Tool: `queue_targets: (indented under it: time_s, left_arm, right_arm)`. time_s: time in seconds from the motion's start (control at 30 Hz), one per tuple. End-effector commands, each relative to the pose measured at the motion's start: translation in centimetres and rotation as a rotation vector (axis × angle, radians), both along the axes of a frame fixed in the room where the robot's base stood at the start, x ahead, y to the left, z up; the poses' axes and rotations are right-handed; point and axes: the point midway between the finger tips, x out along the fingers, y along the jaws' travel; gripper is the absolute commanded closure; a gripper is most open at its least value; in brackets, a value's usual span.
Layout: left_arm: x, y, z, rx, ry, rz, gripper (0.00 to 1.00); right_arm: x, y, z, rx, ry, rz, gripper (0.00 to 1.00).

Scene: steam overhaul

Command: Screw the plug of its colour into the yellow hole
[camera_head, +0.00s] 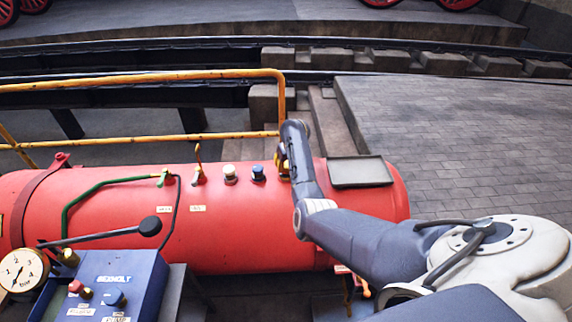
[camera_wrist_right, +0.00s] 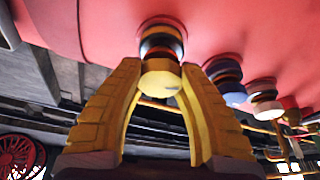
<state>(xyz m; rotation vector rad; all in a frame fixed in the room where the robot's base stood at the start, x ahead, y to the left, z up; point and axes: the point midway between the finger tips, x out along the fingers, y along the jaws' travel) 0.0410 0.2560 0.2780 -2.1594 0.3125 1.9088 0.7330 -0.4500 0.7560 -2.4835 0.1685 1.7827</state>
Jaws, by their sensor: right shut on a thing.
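The red boiler (camera_head: 235,225) lies across the head view, and its red shell fills the top of the right wrist view (camera_wrist_right: 250,30). My right gripper (camera_head: 284,162) is at the right end of the row of fittings on top of it. In the right wrist view its yellow fingers (camera_wrist_right: 160,85) are shut on the yellow plug (camera_wrist_right: 160,79). The plug is in line with a fitting with a yellow ring (camera_wrist_right: 162,34) on the shell, with a dark band between. The hole itself is hidden, and I cannot tell how deep the plug sits. My left gripper is not in view.
A blue-topped plug (camera_head: 258,172) and a white-topped plug (camera_head: 230,173) stand close to the left of my gripper. A grey tray (camera_head: 360,171) lies to its right. A yellow railing (camera_head: 150,76) runs behind. A blue gauge box (camera_head: 118,280) stands front left.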

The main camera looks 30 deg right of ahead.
Motion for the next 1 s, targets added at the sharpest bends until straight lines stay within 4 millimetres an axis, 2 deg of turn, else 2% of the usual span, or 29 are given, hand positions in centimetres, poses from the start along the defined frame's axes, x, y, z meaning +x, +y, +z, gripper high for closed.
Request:
queue_targets:
  time_s: [1.0]
  left_arm:
    - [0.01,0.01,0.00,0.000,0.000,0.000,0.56]
  right_arm:
    - [0.00,-0.01,-0.84,0.000,0.000,0.000,1.00]
